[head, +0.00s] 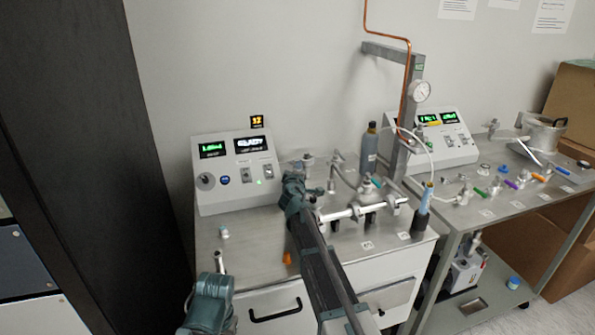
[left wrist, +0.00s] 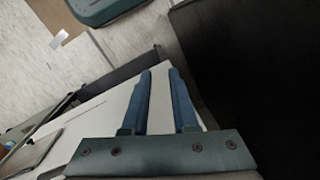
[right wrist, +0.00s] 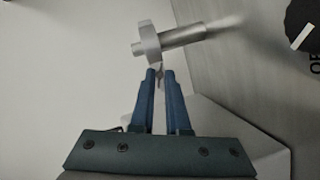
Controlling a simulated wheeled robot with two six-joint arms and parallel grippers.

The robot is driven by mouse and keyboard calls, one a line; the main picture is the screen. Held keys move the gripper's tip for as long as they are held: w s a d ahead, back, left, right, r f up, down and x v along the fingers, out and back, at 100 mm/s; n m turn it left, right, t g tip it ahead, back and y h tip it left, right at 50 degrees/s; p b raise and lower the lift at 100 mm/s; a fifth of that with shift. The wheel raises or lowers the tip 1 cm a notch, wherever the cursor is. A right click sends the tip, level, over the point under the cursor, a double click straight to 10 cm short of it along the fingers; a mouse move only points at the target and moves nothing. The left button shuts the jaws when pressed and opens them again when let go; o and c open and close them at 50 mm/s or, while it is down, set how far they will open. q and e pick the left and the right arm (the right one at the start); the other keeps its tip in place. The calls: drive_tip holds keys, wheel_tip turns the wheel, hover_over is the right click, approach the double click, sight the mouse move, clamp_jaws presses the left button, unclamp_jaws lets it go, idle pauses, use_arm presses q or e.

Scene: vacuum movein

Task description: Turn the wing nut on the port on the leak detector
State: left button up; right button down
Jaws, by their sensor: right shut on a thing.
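The leak detector (head: 235,165) is a pale console with two lit displays at the left of the bench. In the right wrist view a metal port (right wrist: 185,36) with a clamp ring (right wrist: 149,42) lies just beyond the fingertips. A small wing nut (right wrist: 160,74) shows at the ring's lower edge. My right gripper (right wrist: 159,76) is shut on the wing nut. In the head view my right gripper (head: 294,182) is beside the console's right side and hides part of the fittings. My left gripper (left wrist: 161,74) is open and empty, over the floor and cabinet edge.
A metal pipe manifold (head: 362,210) and a dark bottle (head: 369,150) stand right of my right arm. An orange piece (head: 287,258) lies near the bench front. A second console (head: 440,140) stands farther right. A dark panel (head: 90,130) rises at the left.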

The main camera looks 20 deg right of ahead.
drive_tip(key=c, duration=1)
unclamp_jaws()
drive_tip(key=shift+o, duration=0.2)
drive_tip(key=p+v, duration=0.2)
drive_tip(key=v, duration=1.2)
drive_tip(key=shift+w, duration=0.1)
